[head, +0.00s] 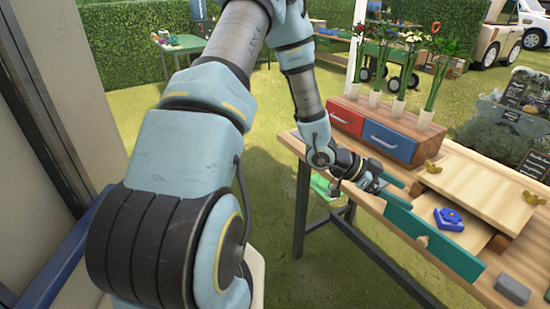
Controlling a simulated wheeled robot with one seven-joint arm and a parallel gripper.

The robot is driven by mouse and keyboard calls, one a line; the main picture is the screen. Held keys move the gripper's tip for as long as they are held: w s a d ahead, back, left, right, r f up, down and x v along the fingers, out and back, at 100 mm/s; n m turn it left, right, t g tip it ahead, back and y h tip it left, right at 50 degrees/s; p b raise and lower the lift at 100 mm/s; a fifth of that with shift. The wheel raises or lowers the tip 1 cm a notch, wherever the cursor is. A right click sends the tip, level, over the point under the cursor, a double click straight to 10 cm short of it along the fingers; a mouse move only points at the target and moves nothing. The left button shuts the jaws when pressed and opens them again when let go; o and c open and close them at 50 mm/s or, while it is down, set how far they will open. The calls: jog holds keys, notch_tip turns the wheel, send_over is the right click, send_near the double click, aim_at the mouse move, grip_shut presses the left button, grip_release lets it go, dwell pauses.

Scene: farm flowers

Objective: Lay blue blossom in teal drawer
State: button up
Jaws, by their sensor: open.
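The teal drawer (474,266) is pulled out from a wooden box on the workbench, its teal front with a round wooden knob facing the near side. The blue blossom (449,217) lies inside it, on the pale wooden bottom, with a small yellow centre. My gripper (373,186) is at the bench's left edge, left of the drawer and apart from the blossom. It is open and looks empty; its fingertips are small and partly hard to make out.
A wooden box with a red drawer (346,117) and a blue drawer (388,141) stands behind, with flowers in white vases on top. A grey block (512,290) lies at the bench's near right.

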jog(key=w+a+r+n+t+y, duration=0.1)
jog(key=w+a+n+t+y, duration=0.25)
jog(key=w+a, duration=0.4)
jog(key=w+a+r+n+t+y, duration=0.2)
jog(key=w+a+n+t+y, duration=0.15)
jog(key=a, duration=0.75)
jog(key=s+a+r+n+g+y, duration=0.1)
jog(key=a+r+n+y, duration=0.15)
jog(key=a, duration=0.35)
jog(key=s+a+r+n+y, duration=0.1)
jog(key=a+n+y, duration=0.15)
jog(key=a, duration=0.35)
jog(key=s+a+r+n+g, duration=0.2)
jog(key=s+a+r+n, duration=0.2)
jog(key=s, duration=0.5)
jog(key=a+n, duration=0.2)
jog(key=shift+s+a+r+n, duration=0.2)
jog(key=shift+r+n, duration=0.05)
jog(key=shift+n, duration=0.05)
